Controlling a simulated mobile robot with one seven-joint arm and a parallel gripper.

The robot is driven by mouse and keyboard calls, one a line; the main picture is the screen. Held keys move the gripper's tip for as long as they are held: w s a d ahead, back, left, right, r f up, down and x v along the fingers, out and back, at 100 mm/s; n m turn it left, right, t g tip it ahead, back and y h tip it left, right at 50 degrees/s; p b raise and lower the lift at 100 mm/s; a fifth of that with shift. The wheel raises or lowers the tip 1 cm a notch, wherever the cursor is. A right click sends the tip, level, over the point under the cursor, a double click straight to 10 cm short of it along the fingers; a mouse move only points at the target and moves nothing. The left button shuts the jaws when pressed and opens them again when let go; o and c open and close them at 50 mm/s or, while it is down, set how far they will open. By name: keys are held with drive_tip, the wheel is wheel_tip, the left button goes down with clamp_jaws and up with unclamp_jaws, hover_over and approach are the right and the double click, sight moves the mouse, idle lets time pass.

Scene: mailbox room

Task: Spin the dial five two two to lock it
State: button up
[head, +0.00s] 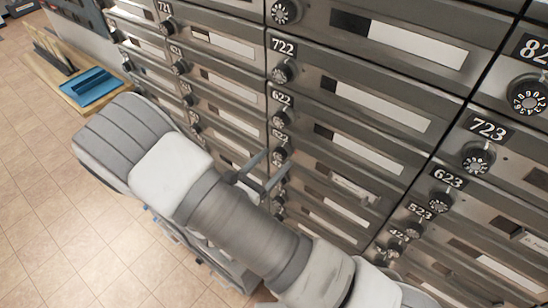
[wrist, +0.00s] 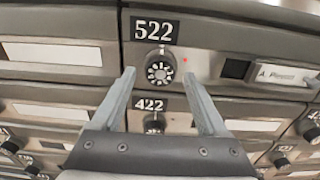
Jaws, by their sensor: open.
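Mailbox 522 carries a black label (wrist: 155,31) with white digits in the wrist view. Its round black dial (wrist: 159,70) with a pale numbered face sits just below the label. A small red light (wrist: 185,60) shows to the right of the dial. My gripper (wrist: 160,78) is open, with one finger on each side of the dial in the wrist view. I cannot tell whether the fingers touch it. In the head view my gripper (head: 263,172) is at the 522 column, and the 522 dial (head: 281,155) is partly hidden beside the fingers.
The 422 dial (wrist: 154,122) lies directly below, between the fingers in the wrist view. The 622 dial (head: 281,117) and 722 dial (head: 284,71) are above. Other mailboxes with dials stand on both sides. A wooden table (head: 60,85) with a blue tray (head: 90,87) is at the left.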

drive_tip(key=shift+w+d, duration=0.2)
drive_tip(key=shift+w, duration=0.1)
clamp_jaws()
drive_tip(key=shift+b, duration=0.35)
